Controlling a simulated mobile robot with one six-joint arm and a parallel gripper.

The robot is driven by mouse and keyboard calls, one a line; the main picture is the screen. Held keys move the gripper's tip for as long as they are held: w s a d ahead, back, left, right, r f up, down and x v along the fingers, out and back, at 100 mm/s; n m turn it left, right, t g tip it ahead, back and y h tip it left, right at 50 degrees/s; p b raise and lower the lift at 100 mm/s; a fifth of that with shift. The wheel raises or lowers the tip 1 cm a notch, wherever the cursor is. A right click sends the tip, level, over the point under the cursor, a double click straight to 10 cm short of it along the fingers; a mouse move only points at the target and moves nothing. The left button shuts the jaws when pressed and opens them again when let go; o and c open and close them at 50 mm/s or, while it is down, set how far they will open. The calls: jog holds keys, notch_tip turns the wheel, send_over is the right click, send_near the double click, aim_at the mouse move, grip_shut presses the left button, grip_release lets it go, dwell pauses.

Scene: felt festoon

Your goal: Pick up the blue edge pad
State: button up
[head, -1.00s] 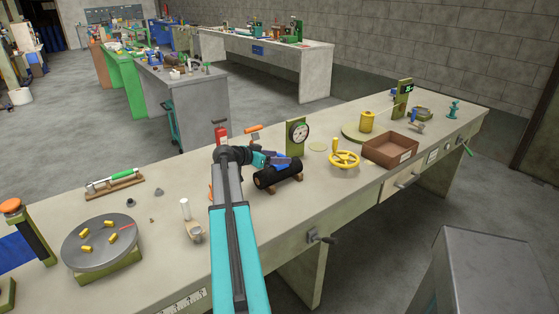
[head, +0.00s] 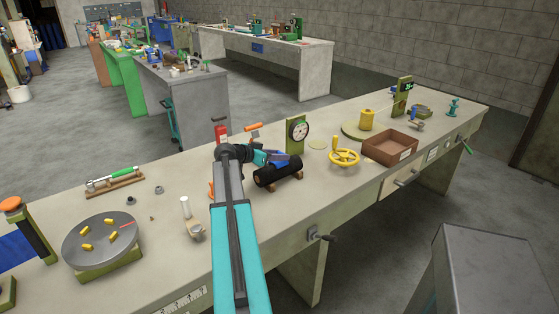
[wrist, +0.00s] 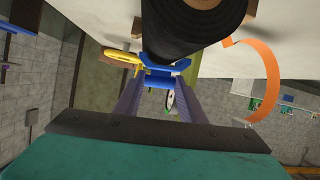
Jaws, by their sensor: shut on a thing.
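The blue edge pad (wrist: 158,80) sits between my two fingertips in the wrist view. My gripper (wrist: 157,92) is shut on it. In the head view the blue pad (head: 281,161) shows at the top of a black roll (head: 279,174), with my gripper (head: 272,158) reaching it from the left. The black roll (wrist: 190,28) is right beside the pad in the wrist view. I cannot tell whether the pad still touches the roll. My fingers hide part of the pad.
The roll lies on wooden supports on a long bench (head: 240,262). A dial gauge (head: 297,133) stands behind it and a yellow handwheel (head: 344,157) to its right. A red-labelled bottle (head: 221,134) is behind my arm. An orange curved piece (wrist: 262,75) is close by in the wrist view.

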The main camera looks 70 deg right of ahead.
jog(key=shift+r, duration=0.15)
jog(key=shift+r+b, duration=0.65)
jog(key=shift+r, duration=0.8)
jog(key=shift+s+a+r, duration=0.1)
jog(key=shift+a+r, duration=0.05)
jog(key=shift+a, duration=0.05)
jog(key=s+a+b, duration=0.1)
jog(key=s+a, duration=0.2)
jog(key=a, duration=0.4)
jog(key=s+a+r+b, duration=0.1)
jog(key=s+a+b, duration=0.1)
jog(key=s+a, duration=0.2)
jog(key=a, duration=0.2)
jog(key=shift+s+a+r, duration=0.15)
jog(key=shift+a+r, duration=0.1)
jog(key=shift+a, duration=0.1)
